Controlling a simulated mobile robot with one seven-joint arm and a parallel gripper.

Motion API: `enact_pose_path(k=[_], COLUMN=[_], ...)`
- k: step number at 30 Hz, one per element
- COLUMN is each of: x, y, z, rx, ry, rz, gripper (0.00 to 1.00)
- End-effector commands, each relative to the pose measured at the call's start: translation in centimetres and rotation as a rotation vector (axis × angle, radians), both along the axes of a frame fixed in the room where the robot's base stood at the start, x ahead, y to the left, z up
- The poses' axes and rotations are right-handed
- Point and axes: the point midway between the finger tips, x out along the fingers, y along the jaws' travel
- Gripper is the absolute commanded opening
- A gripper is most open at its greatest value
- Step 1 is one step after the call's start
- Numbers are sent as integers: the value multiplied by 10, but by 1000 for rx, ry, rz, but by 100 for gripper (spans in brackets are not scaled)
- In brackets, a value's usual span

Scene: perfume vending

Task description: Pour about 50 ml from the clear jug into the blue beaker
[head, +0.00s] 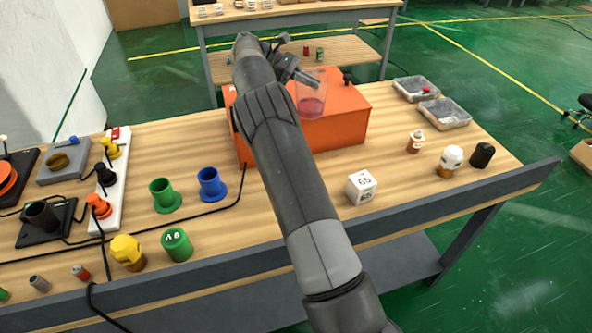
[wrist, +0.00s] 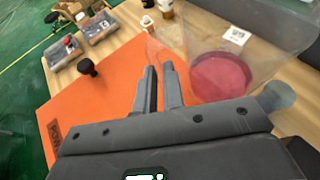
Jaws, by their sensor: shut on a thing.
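The clear jug (head: 312,83) holds pink-red liquid at its bottom and appears roughly upright over the orange box. It also fills the upper right of the wrist view (wrist: 222,52). My gripper (head: 312,82) is at the jug's upper left side. In the wrist view my gripper's two fingers (wrist: 160,78) are close together beside the jug, shut on it; the exact gripped part is hard to see. Whether the jug touches the box is unclear. The blue beaker (head: 211,186) stands upright on the table, left of my arm and well apart from the jug.
The orange box (head: 342,124) sits at the table's back. A green beaker (head: 163,196) stands left of the blue one, a green jar (head: 177,245) in front. A black cable (head: 215,210) runs before the beakers. A white cube (head: 361,188) and small bottles (head: 451,161) stand right.

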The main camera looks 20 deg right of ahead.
Motion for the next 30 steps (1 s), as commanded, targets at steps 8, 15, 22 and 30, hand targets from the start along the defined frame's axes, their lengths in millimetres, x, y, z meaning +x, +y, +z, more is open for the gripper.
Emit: enact_pose_path(k=[8, 15, 22, 30], x=[0, -1, -7, -18], y=[0, 3, 7, 14], z=[-2, 3, 15, 31], rx=[1, -21, -77, -171], ry=[-1, -31, -118, -268], rz=[1, -16, -22, -25], gripper=[0, 0, 0, 0])
